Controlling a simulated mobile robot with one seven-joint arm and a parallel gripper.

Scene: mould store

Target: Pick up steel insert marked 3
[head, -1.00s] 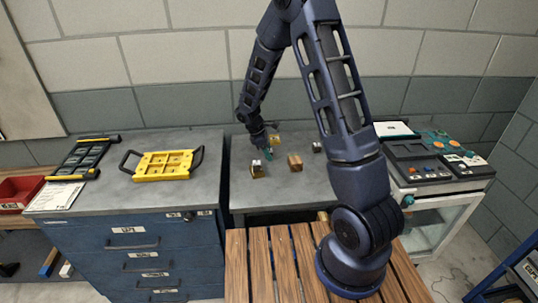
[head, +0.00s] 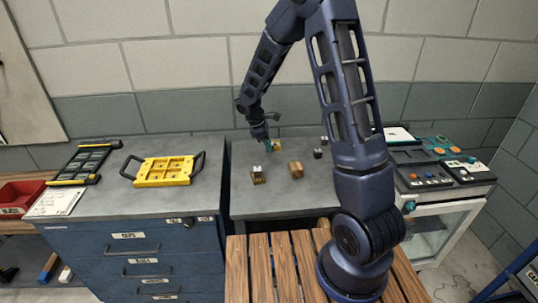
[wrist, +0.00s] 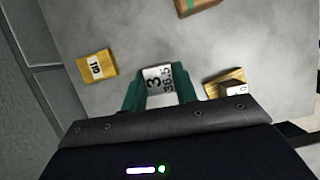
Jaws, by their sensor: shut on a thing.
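The steel insert marked 3 (wrist: 153,84) shows in the wrist view as a pale block with "3" and "36.5" on its face. It sits between the two green fingers of my gripper (wrist: 158,80), which is shut on it. In the head view my gripper (head: 267,145) is over the back part of the grey bench (head: 275,205). The insert cannot be made out clearly there.
A yellow block marked 110 (wrist: 97,66) lies left of my gripper in the wrist view, and another block (wrist: 226,83) lies close to its right. A brown block (head: 296,169) and a dark block (head: 318,153) stand on the bench. A yellow frame (head: 165,171) lies on the blue cabinet.

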